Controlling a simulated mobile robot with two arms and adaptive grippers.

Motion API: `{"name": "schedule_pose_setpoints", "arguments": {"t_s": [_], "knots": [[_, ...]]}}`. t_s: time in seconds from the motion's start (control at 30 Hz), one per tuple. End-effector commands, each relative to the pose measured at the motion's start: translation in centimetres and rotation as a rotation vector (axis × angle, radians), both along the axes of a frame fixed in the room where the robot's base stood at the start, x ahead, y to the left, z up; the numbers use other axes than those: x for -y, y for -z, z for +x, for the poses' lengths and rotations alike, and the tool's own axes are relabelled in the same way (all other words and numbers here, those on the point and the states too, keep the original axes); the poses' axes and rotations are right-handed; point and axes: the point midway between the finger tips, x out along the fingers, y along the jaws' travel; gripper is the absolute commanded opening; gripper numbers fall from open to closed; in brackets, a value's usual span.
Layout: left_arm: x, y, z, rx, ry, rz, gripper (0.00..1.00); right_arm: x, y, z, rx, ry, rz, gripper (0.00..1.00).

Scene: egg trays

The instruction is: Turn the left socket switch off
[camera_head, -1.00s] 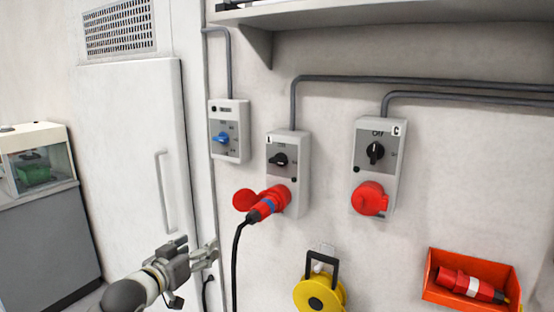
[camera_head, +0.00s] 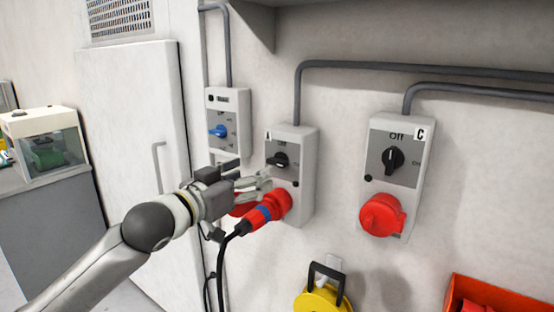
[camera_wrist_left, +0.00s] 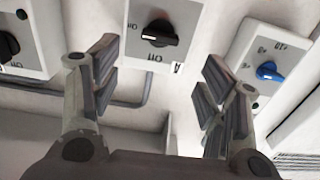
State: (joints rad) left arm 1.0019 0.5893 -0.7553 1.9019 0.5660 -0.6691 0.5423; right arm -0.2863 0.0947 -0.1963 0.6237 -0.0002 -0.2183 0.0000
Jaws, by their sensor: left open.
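The left socket box (camera_head: 305,185), marked A, is on the wall with a black rotary switch (camera_head: 279,160) on its upper face. The switch knob lies roughly sideways. A red plug (camera_head: 265,212) with a black cable is in the socket below it. My left gripper (camera_head: 262,183) is open and empty, just left of and in front of this box, partly covering the red parts. In the left wrist view, which is upside down, the black knob (camera_wrist_left: 160,33) shows beyond and between the spread fingers (camera_wrist_left: 162,88), apart from them. My right gripper is not in view.
A box marked C (camera_head: 416,180), with a black switch and red socket, is to the right. A box with a blue knob (camera_head: 218,131) is to the left. A yellow reel (camera_head: 322,300) and an orange bin (camera_head: 495,298) are below.

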Motion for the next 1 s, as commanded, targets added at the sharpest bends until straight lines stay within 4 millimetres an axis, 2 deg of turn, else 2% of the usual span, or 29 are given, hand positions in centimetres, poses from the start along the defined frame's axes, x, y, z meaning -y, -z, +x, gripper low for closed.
{"name": "schedule_pose_setpoints", "arguments": {"t_s": [0.1, 0.23, 0.5, 0.67, 1.0], "knots": [[1.4, -0.4, 1.7, -0.001, 0.002, -0.001, 0.68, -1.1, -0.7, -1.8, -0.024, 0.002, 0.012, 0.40], [2.7, -0.4, 3.6, 0.000, 0.001, 0.000, 0.68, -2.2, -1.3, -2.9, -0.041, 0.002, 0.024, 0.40], [4.8, -0.1, 6.4, -0.001, 0.001, 0.001, 0.68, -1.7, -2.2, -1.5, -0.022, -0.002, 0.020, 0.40], [5.3, -0.1, 7.1, 0.001, 0.001, 0.001, 0.68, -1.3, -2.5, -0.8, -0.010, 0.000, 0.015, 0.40], [5.4, 0.0, 7.3, 0.001, 0.001, 0.001, 0.67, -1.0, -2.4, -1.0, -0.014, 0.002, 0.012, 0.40]]}}
